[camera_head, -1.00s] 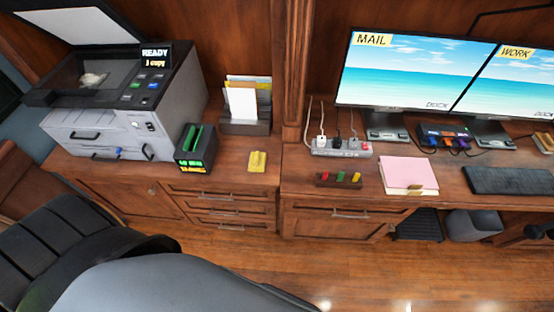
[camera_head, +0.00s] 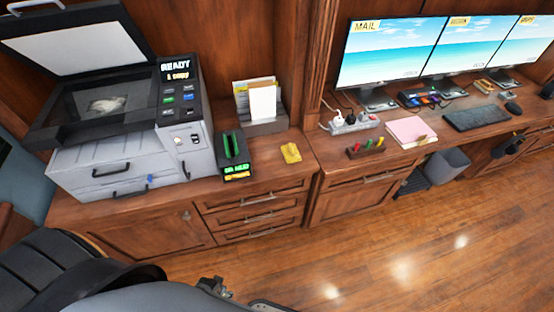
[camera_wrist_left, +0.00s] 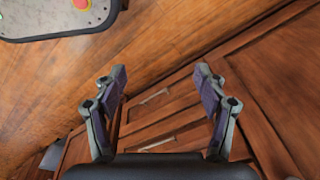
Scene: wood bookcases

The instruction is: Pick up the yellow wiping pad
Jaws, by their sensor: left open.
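The yellow wiping pad (camera_head: 291,153) lies flat on the wooden cabinet top, near its front edge, in the head view. It is right of the black box with green slots and in front of the paper holder. My left gripper (camera_wrist_left: 160,76) is open in the left wrist view, with nothing between its fingers. Wooden drawer fronts and floor show beyond the fingers, and the pad is not in that view. A small dark part of mine shows at the bottom of the head view. My right gripper is not in view.
A large printer (camera_head: 125,160) with its lid raised stands at left. A pen block (camera_head: 366,150), power strip (camera_head: 355,123) and pink folder (camera_head: 411,132) lie on the right desk. The floor in front is clear.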

